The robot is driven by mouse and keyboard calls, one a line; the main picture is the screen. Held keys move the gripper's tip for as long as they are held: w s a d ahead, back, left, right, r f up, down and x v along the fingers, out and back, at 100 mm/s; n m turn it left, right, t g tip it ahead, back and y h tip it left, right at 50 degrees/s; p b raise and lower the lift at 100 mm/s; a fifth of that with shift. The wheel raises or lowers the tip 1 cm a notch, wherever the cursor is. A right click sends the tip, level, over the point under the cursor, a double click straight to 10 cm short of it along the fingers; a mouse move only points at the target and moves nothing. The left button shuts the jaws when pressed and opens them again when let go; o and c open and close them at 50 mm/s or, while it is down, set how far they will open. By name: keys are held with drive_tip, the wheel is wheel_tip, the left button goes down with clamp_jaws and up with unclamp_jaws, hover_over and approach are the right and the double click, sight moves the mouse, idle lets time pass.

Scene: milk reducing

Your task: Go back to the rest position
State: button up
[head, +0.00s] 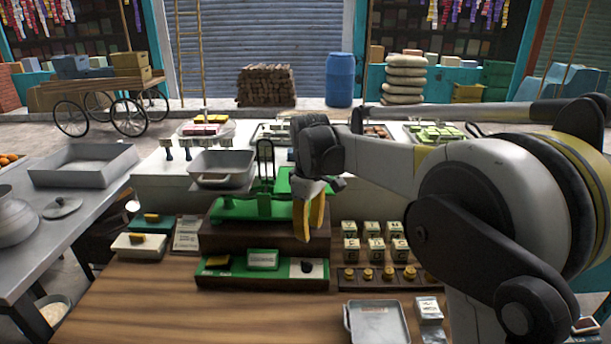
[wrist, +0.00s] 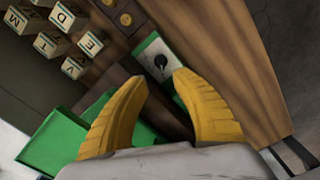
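My gripper (head: 309,217) has yellow fingers and hangs in front of the green balance scale (head: 243,207), pointing down. In the wrist view, the two ribbed yellow fingers (wrist: 162,100) stand apart with nothing between them. The black piece also shows on the green tray (head: 307,267) in the head view. My arm reaches in from the right and hides part of the counter behind it.
Lettered blocks (head: 375,248) and brass weights (head: 388,273) stand right of the scale. A metal tray (head: 377,322) and white packets (head: 429,310) lie near the front. The wooden counter's front left (head: 170,305) is clear.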

drive_tip(key=s+d+r+m+t+b, duration=0.1)
drive_tip(key=s+d+r+m+t, duration=0.15)
drive_tip(key=s+d, duration=0.4)
drive_tip(key=s+d+r+m+t+b, duration=0.1)
drive_tip(key=s+d+r+m, duration=0.3)
drive_tip(key=s, duration=0.4)
drive_tip(key=s+d+f+m+t, duration=0.2)
drive_tip(key=s+d+f, duration=0.1)
drive_tip(key=s, duration=0.3)
drive_tip(key=s+d+f+m+t, duration=0.1)
drive_tip(key=s+d+f+m, duration=0.2)
drive_tip(key=s, duration=0.4)
drive_tip(key=shift+d+f+t+b, duration=0.35)
drive_tip(key=shift+d+f, duration=0.2)
drive_tip(key=shift+f, duration=0.4)
